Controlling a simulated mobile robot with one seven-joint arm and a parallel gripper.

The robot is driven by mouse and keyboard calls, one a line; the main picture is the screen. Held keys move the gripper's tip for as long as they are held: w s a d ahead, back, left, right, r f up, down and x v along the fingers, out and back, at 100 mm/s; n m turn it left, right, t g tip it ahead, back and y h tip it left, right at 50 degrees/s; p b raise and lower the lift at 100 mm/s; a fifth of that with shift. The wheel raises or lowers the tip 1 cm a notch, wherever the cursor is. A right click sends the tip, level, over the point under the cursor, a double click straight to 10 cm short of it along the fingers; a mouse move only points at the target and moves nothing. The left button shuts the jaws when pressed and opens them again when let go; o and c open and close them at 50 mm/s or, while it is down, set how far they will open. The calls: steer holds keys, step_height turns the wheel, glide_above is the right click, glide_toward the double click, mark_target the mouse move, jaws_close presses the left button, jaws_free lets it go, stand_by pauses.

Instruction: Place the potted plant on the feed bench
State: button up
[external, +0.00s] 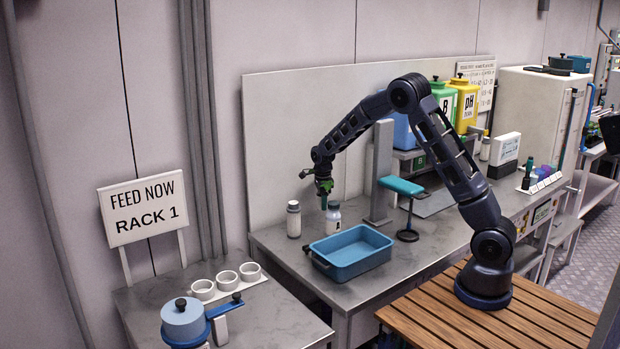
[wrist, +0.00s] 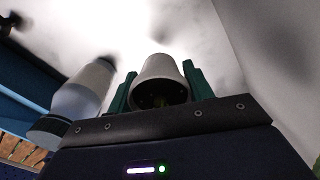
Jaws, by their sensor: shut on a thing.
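My gripper (external: 323,193) points down over the back of the middle counter, close to a bottle marked A. In the wrist view, my gripper (wrist: 160,85) has its green fingers on either side of an off-white round pot (wrist: 158,72), shut on it. The pot's dark end faces the camera, with a small yellow-green patch inside; leaves are not clearly visible. I cannot make out the pot in the external view. The feed bench (external: 275,318) is at the front left, under a FEED NOW RACK 1 sign (external: 143,208).
White cups (external: 203,290) in a row and a blue lidded pot (external: 185,320) stand on the feed bench. A blue tray (external: 350,268), a white bottle (external: 293,220) and the A bottle (external: 333,219) stand on the counter. A teal-topped stand (external: 401,186) is to the right.

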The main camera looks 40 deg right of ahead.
mark_target(322, 222)
steer(key=shift+f, duration=3.3)
steer(key=shift+f, duration=0.1)
steer(key=o, duration=1)
